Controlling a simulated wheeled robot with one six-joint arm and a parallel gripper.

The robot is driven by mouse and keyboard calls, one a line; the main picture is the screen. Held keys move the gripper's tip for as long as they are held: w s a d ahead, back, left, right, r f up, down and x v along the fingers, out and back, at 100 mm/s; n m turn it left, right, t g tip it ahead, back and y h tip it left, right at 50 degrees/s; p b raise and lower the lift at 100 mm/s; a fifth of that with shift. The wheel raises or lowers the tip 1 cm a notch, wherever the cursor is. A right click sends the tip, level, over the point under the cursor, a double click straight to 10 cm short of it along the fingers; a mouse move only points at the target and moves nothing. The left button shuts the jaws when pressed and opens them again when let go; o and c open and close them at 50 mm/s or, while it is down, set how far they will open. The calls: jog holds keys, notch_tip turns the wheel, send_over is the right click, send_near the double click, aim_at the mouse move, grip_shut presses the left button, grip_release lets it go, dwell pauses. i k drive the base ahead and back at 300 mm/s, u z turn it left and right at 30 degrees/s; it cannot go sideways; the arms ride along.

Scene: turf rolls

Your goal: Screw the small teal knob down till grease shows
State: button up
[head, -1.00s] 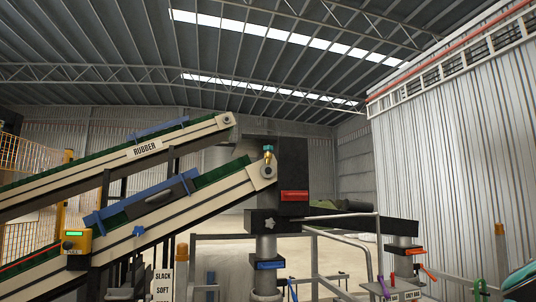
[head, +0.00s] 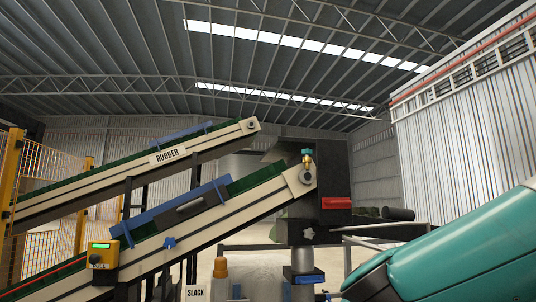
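The small teal knob (head: 308,153) sits on top of a brass-coloured fitting (head: 308,163) at the upper end of the lower conveyor (head: 220,222). It stands just left of a dark box-shaped housing. No grease can be made out around it at this size. A large teal link of my arm fills the lower right of the head view, well below and to the right of the knob. My gripper is not in view.
A second conveyor marked RUBBER (head: 168,155) rises behind. A yellow box marked PULL (head: 100,256) hangs at the lower left. A red handle (head: 336,203) is on the dark housing (head: 335,225). Grey rails (head: 385,229) stand right of it.

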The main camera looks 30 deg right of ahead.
aim_at(306, 152)
jog(key=u, duration=0.05)
jog(key=i, duration=0.75)
jog(key=z, duration=0.7)
jog(key=i, duration=0.75)
jog(key=z, duration=0.65)
